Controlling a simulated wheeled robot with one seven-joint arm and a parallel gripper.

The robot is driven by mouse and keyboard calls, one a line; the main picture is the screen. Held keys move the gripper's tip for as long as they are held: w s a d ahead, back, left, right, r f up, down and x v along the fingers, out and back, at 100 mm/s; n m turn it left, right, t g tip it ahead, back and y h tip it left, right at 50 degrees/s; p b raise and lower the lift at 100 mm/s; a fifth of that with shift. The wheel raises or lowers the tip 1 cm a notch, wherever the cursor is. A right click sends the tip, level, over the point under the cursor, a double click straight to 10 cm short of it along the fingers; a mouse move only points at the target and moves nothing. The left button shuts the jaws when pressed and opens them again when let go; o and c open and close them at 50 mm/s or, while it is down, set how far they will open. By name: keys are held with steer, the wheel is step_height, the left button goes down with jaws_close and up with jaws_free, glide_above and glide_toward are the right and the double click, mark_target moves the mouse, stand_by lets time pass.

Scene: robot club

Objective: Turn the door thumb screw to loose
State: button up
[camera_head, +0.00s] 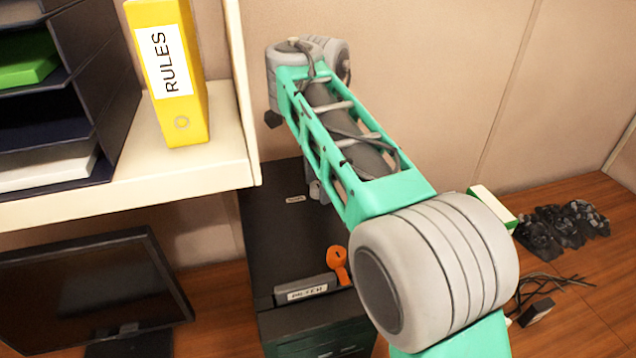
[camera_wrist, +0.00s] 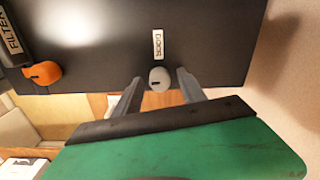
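The door thumb screw is a round grey knob (camera_wrist: 159,79) with a dark slot, on a black cabinet top (camera_wrist: 100,45). It sits just below a white DOOR label (camera_wrist: 158,44) in the wrist view. My gripper (camera_wrist: 159,76) is open, with one grey finger on each side of the knob. Gaps show between the knob and both fingers, so neither seems to touch it. In the head view, my arm hides most of the knob's area, and my fingers cannot be made out there.
An orange knob (camera_wrist: 42,74) stands beside the FILTER label (camera_wrist: 10,35); it also shows in the head view (camera_head: 338,263). A shelf (camera_head: 130,185) with a yellow RULES binder (camera_head: 180,115) and a monitor (camera_head: 90,285) are left. Dark parts and cables lie on the desk at right.

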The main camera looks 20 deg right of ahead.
jaws_close()
steer(key=shift+n, duration=0.4)
steer(key=n+b, duration=0.2)
steer(key=n, duration=0.2)
steer(key=n+b, duration=0.1)
steer(key=n, duration=0.4)
steer(key=shift+w+f, duration=0.1)
steer(key=n+b, duration=0.2)
steer(key=n, duration=0.2)
steer(key=shift+b, duration=0.3)
steer(key=shift+n+b, duration=0.65)
steer(key=shift+n, duration=1.45)
steer(key=shift+a, duration=0.1)
steer(key=shift+o, duration=0.5)
jaws_free()
